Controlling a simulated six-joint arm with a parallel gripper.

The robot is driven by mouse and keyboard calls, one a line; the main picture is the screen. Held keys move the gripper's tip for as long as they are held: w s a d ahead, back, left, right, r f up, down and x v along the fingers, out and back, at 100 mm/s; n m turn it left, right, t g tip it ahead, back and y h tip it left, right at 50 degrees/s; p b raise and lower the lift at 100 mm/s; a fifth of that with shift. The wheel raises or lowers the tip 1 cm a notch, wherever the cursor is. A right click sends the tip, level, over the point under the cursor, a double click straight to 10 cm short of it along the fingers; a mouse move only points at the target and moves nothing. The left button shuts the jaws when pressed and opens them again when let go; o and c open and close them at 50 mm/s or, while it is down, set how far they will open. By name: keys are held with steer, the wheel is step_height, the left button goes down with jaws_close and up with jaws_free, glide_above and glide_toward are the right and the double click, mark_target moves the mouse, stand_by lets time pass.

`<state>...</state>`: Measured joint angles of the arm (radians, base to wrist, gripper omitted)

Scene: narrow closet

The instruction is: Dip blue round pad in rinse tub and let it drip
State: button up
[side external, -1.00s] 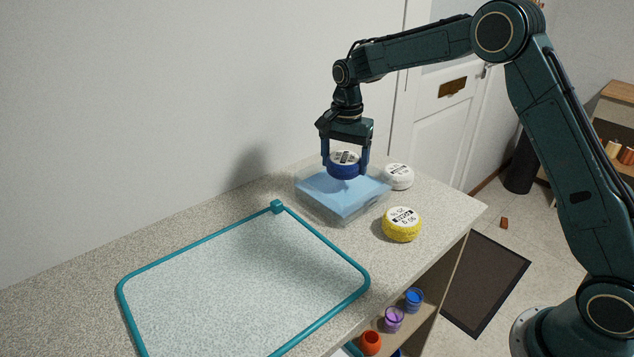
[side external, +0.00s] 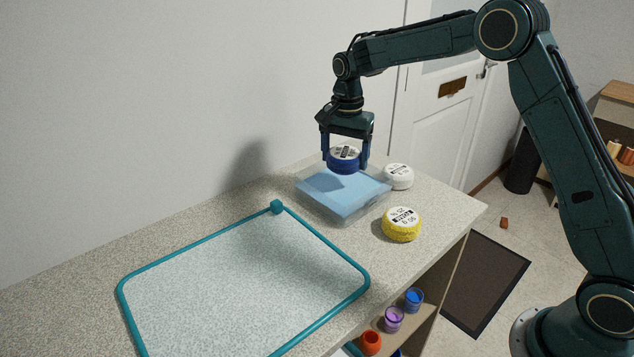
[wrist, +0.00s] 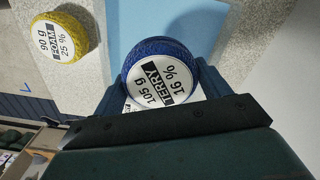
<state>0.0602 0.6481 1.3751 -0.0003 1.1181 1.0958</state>
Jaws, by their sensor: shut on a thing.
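The blue round pad (side external: 344,166) has a white top label; in the wrist view (wrist: 160,75) the label reads TERRY, 105 g, 16 %. My gripper (side external: 345,160) is shut on it, one finger on each side. The rinse tub (side external: 318,207) is a clear box with light blue water, and the pad is over its far part. The pad's underside appears to be above the water surface, but the exact gap is hard to judge. In the wrist view the tub's blue water (wrist: 118,30) shows behind the pad.
A yellow round pad (side external: 401,228), labelled FOAM in the wrist view (wrist: 62,37), sits right of the tub. A white round pad (side external: 399,181) sits behind it. A teal-rimmed tray (side external: 325,313) lies empty at the front left. Small jars (side external: 393,320) stand on a shelf below.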

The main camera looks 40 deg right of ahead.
steer(key=shift+r, duration=0.1)
stand_by(0.6)
steer(key=shift+r, duration=2.4)
